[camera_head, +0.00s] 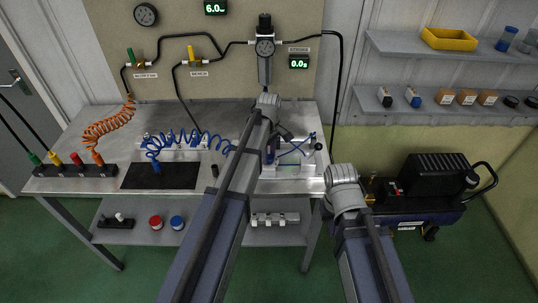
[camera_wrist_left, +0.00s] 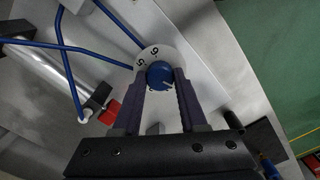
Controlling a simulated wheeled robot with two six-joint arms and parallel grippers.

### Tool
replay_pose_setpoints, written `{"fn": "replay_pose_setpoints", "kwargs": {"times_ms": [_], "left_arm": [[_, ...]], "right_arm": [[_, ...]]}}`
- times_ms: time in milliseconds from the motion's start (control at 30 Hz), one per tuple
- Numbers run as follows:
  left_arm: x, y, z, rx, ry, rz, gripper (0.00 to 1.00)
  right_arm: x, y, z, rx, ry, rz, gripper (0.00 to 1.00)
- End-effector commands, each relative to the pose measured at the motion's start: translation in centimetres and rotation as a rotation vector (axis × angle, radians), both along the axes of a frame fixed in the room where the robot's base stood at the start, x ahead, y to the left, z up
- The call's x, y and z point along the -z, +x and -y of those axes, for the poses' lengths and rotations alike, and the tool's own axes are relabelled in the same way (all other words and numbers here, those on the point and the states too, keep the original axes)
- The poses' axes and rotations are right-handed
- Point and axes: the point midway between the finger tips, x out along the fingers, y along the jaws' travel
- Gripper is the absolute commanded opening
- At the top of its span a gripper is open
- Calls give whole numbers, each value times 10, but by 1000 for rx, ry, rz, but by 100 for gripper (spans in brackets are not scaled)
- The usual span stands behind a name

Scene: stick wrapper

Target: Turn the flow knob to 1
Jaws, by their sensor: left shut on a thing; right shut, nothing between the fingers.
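The blue flow knob (camera_wrist_left: 160,74) sits in front of a pale round dial (camera_wrist_left: 148,54) in the left wrist view. Digits that look like 5 and 6 show on the dial's upper left; the rest is hidden by the knob and fingers. A small pale mark shows on the knob's lower right face. My left gripper (camera_wrist_left: 161,84) is shut on the knob, one finger on each side. In the head view my left arm covers the knob, near the pale fixture (camera_head: 290,171) on the bench. My right wrist shows right of the bench; its fingers are hidden.
The steel bench (camera_head: 217,180) carries a black mat (camera_head: 140,180) and coiled blue and orange hoses. A small display (camera_head: 299,63) on the backboard reads 0.0; another (camera_head: 215,8) reads about 6.0. Blue tubes (camera_wrist_left: 60,42) run beside the dial. A compressor (camera_head: 436,174) stands at the right.

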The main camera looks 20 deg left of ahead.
Motion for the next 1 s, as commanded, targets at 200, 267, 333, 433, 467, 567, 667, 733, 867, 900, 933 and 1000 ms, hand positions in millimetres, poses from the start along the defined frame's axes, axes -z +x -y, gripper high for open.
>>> {"fn": "replay_pose_setpoints", "kwargs": {"times_ms": [200,267,333,433,467,567,667,733,867,900,933,1000], "left_arm": [[0,0,0,-123,0,0,0],[0,0,0,-148,0,0,0],[0,0,0,-171,0,0,0],[0,0,0,-195,0,0,0],[0,0,0,-201,0,0,0],[0,0,0,-214,0,0,0],[0,0,0,-220,0,0,0],[0,0,0,-222,0,0,0],[0,0,0,-222,0,0,0],[0,0,0,-222,0,0,0],[0,0,0,-222,0,0,0],[0,0,0,-222,0,0,0]], "right_arm": [[0,0,0,0,0,0,0],[0,0,0,0,0,0,0],[0,0,0,0,0,0,0],[0,0,0,0,0,0,0],[0,0,0,0,0,0,0],[0,0,0,0,0,0,0],[0,0,0,0,0,0,0],[0,0,0,0,0,0,0],[0,0,0,0,0,0,0],[0,0,0,0,0,0,0],[0,0,0,0,0,0,0],[0,0,0,0,0,0,0]]}}
